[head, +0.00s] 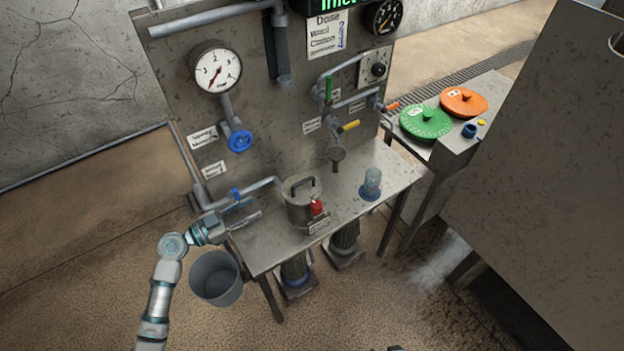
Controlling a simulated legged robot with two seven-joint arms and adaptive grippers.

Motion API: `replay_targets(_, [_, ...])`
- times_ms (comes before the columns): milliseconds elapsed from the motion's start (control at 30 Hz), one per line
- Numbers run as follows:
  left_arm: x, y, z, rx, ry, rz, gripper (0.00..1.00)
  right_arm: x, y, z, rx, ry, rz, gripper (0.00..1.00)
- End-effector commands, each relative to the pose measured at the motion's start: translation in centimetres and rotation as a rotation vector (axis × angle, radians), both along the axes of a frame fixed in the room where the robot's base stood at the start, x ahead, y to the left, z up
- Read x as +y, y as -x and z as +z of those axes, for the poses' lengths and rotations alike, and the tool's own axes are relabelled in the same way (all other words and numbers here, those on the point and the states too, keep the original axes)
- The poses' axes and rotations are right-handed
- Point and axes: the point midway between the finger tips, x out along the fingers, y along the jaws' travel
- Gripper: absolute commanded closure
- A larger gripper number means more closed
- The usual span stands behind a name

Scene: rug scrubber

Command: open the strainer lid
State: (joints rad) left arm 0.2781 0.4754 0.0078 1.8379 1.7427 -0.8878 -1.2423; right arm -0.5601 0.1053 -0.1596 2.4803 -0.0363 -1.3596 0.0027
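The strainer (300,208) is a round grey metal pot on the metal bench, fed by a pipe from the left. Its lid (293,187) lies flat on top and looks closed, with a dark arched handle (303,187). A red latch or clamp (316,207) sits on its front right side, above a small label. My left gripper (254,217) is at the bench's left end, left of the strainer and apart from it. Its fingers point right, toward the pot. They are too small to tell whether they are open or shut. My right gripper does not clearly show.
A grey bucket (216,280) stands below my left gripper. A blue-handled valve (236,195) is on the pipe close above it. A clear dome (372,181) stands right of the strainer. A panel with gauges rises behind. Green (426,121) and orange (463,101) discs lie at right.

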Motion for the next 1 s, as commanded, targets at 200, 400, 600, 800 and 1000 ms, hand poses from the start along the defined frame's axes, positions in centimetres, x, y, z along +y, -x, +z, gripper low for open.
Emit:
replay_targets(200, [-3.9, -2.5, 0.3, 0.000, -0.003, -0.003, 0.63, -0.8, 1.7, -0.1, 0.081, 0.012, -0.003, 0.40])
replay_targets(400, [-8.8, -5.3, 0.3, 0.000, -0.013, -0.003, 0.63, -2.1, 3.6, -0.4, 0.171, 0.023, -0.007, 0.40])
replay_targets(600, [-12.1, -7.8, 0.1, 0.002, -0.011, -0.003, 0.63, -2.3, 4.6, -0.5, 0.221, 0.036, -0.011, 0.40])
replay_targets(800, [-13.4, -9.3, -0.2, 0.004, -0.005, -0.002, 0.63, -1.8, 4.7, -0.7, 0.228, 0.045, -0.012, 0.40])
replay_targets(1000, [-14.1, -9.7, -0.2, 0.003, -0.007, -0.002, 0.63, -2.0, 4.5, -1.0, 0.228, 0.042, -0.011, 0.40])
